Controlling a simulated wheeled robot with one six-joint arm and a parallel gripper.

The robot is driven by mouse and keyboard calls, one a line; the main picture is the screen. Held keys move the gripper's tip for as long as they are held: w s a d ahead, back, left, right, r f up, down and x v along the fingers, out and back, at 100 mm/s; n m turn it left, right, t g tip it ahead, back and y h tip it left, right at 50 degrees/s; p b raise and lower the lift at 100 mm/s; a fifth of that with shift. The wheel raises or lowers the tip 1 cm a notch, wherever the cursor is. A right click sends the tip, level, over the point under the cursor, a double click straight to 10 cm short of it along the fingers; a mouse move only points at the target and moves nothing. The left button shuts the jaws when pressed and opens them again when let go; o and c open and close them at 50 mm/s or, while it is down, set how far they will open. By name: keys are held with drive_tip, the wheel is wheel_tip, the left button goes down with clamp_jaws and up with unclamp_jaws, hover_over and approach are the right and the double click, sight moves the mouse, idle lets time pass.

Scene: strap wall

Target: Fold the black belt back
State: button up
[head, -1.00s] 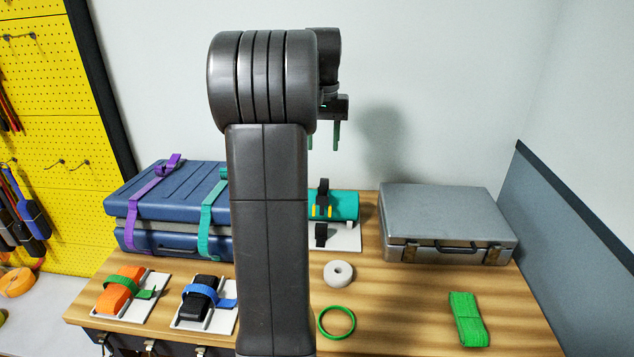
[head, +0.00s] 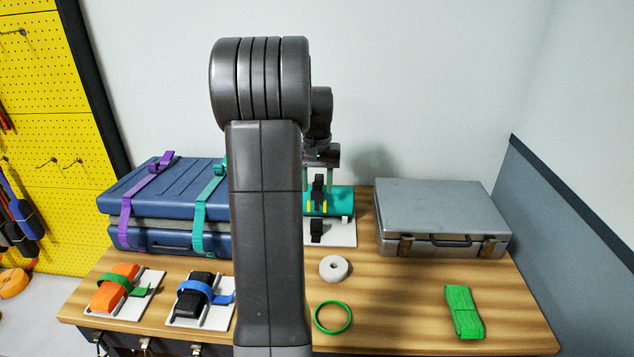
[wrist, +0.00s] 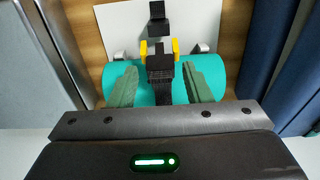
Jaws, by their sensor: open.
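The black belt (head: 318,187) lies over a teal roll on a white board (head: 341,236), behind my arm's column. In the wrist view the black belt (wrist: 160,70) runs up over the teal roll (wrist: 206,76) between two yellow pieces (wrist: 176,48), with a black end (wrist: 157,17) on the white board beyond. My gripper (head: 320,180) is just above the roll, pointing down. In the wrist view its green fingers (wrist: 162,84) are apart, one on each side of the belt, with the belt between them. Whether they touch the belt or the roll is not clear.
A silver case (head: 440,215) stands to the right and a blue suitcase (head: 165,200) with purple and teal straps to the left. A white ring (head: 335,267), a green ring (head: 332,317) and a folded green strap (head: 464,311) lie in front. Clear tabletop surrounds them.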

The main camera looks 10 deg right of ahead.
clamp_jaws()
